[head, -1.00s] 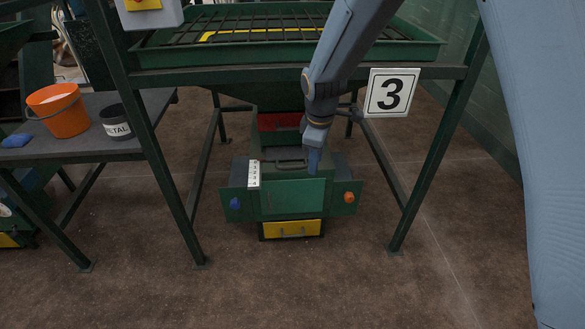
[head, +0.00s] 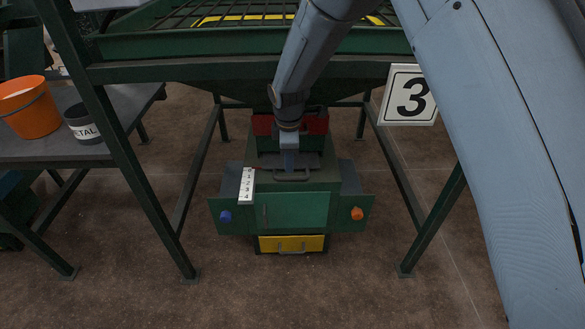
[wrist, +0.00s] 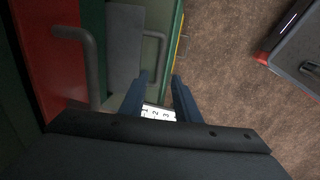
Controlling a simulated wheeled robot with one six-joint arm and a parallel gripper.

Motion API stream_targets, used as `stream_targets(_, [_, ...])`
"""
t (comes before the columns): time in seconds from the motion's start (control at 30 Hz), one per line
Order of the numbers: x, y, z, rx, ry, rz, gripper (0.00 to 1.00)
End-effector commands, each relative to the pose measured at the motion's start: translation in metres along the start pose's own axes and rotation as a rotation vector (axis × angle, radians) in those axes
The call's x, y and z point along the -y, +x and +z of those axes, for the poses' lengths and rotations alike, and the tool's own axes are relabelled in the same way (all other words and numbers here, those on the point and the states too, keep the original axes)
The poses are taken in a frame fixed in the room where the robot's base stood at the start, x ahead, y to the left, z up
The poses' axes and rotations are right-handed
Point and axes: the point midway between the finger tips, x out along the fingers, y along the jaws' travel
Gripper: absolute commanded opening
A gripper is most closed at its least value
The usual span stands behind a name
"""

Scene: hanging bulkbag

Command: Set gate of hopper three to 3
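Hopper three, marked by a white sign with a black 3 (head: 408,95), has a green box under its outlet with a dark grey plate and a handle (head: 292,178) on top. A white numbered scale (head: 246,185) lies at the left of the box top. My gripper (head: 291,160) points down over the plate. In the wrist view my gripper (wrist: 160,78) is open, with nothing between its fingers. The scale (wrist: 158,113) shows 1, 2 and 3, partly covered by my wrist. A thick grey handle (wrist: 92,60) stands to the left of the fingers, apart from them.
A red panel (head: 315,124) is behind the box top. A yellow drawer (head: 291,243) is at the bottom. Green frame legs (head: 436,222) stand on both sides. A table at left holds an orange bucket (head: 28,108) and a dark metal can (head: 85,124). The front floor is clear.

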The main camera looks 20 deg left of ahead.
Motion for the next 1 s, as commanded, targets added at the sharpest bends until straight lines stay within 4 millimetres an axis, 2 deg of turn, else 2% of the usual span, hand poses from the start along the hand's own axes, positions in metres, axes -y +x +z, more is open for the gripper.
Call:
stream_targets(0.3, [0.000,0.048,0.006,0.002,0.008,-0.002,0.29])
stream_targets(0.43, [0.000,0.064,0.005,0.002,0.007,-0.001,0.29])
stream_targets(0.6, [-0.001,0.073,0.004,0.001,0.005,0.001,0.29])
stream_targets(0.87, [0.000,0.074,0.003,0.001,0.004,0.001,0.29])
stream_targets(1.0, [0.000,0.074,0.003,0.001,0.004,0.001,0.07])
